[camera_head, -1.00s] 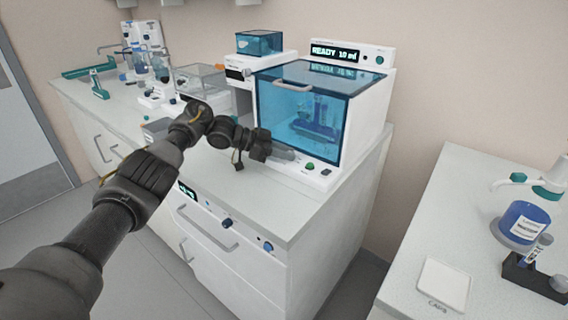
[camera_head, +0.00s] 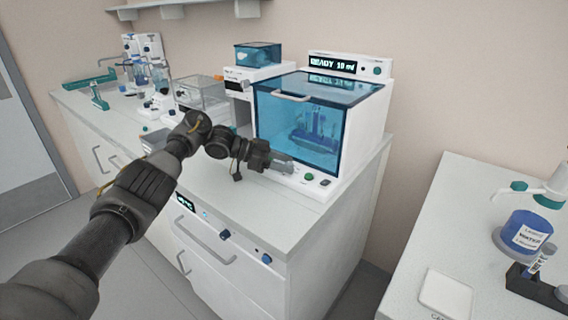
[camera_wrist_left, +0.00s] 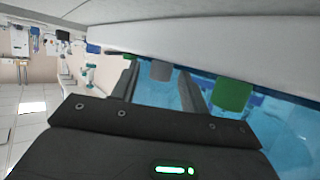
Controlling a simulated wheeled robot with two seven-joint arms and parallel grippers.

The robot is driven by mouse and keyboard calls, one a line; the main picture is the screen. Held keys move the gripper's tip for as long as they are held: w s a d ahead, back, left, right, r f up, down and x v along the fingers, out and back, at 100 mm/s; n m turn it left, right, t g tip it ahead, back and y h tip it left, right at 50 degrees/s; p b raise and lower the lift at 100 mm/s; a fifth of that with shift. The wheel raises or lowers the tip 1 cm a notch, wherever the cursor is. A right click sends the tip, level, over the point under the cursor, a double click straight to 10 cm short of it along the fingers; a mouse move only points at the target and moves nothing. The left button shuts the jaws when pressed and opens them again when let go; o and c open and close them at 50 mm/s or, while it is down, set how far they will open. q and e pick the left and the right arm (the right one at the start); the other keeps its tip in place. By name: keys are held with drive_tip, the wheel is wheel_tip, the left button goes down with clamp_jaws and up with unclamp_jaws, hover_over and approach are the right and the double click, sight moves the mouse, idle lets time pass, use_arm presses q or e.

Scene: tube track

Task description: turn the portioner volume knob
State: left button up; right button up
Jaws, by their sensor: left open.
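The portioner (camera_head: 360,130) is a white machine with a blue see-through front, standing on the counter. Its display (camera_head: 332,66) reads "READY 10 ml". My left gripper (camera_head: 288,165) is at its lower front panel, left of the green button (camera_head: 308,177). In the left wrist view a grey knob (camera_wrist_left: 161,70) sits between the two open fingers of my left gripper (camera_wrist_left: 160,88), with gaps beside it. The green button (camera_wrist_left: 232,95) is just right of the fingers. In the head view the gripper hides the knob. My right gripper is out of view.
A black switch (camera_head: 325,183) sits right of the green button. A smaller white device with a blue lid (camera_head: 258,54) and a clear box (camera_head: 202,93) stand left of the portioner. A second table (camera_head: 480,220) at right holds a blue jar (camera_head: 525,232). The front counter is clear.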

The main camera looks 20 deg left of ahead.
use_arm(q)
drive_tip(key=shift+a, duration=0.2)
drive_tip(key=v, duration=0.6)
drive_tip(key=shift+a+r, duration=0.1)
drive_tip(key=v, duration=0.2)
drive_tip(key=shift+s+a+r, duration=0.15)
drive_tip(key=shift+s+a, duration=0.05)
drive_tip(key=shift+a, duration=0.05)
drive_tip(key=shift+s+a+r, duration=0.25)
drive_tip(key=shift+a, duration=0.45)
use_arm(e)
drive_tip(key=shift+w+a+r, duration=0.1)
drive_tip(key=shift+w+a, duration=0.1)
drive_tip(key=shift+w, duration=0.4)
